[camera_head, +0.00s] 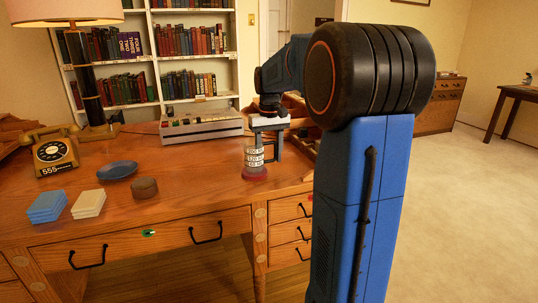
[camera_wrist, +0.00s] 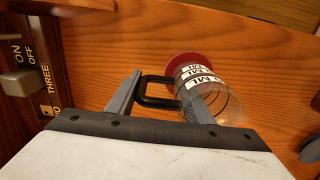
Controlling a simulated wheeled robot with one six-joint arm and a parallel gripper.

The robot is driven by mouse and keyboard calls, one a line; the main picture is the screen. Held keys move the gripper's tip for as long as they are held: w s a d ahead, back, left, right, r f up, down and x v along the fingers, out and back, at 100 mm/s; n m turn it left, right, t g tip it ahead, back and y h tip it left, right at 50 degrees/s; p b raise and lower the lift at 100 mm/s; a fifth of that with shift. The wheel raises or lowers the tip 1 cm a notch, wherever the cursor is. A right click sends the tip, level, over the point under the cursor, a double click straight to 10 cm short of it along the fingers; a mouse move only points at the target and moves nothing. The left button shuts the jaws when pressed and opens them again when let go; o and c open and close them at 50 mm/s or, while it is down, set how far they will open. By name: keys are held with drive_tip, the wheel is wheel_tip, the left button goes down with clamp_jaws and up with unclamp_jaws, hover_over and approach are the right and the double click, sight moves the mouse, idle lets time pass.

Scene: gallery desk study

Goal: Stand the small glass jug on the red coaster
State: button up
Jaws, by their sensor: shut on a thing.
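The small glass jug (camera_head: 252,156) is clear, with white printed bands and a black handle. It stands upright at the desk's front right, directly over the red coaster (camera_head: 255,174). In the wrist view the jug (camera_wrist: 216,98) overlaps the coaster (camera_wrist: 182,60), whose far part shows past the jug's base. I cannot tell whether the base touches the coaster. My gripper (camera_head: 270,149) is at the jug's right side in the head view, shut on it at the handle. The wrist view shows the fingers (camera_wrist: 162,88) on either side of the black handle loop.
A grey machine with keys (camera_head: 201,125) stands behind the jug. Left on the desk are a brown round box (camera_head: 144,188), a blue dish (camera_head: 117,169), white coasters (camera_head: 89,203), blue coasters (camera_head: 47,206), a telephone (camera_head: 53,152) and a lamp (camera_head: 78,65). The desk's front edge is close.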

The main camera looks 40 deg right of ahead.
drive_tip(key=shift+f, duration=0.2)
drive_tip(key=o, duration=1.5)
drive_tip(key=shift+r, duration=4)
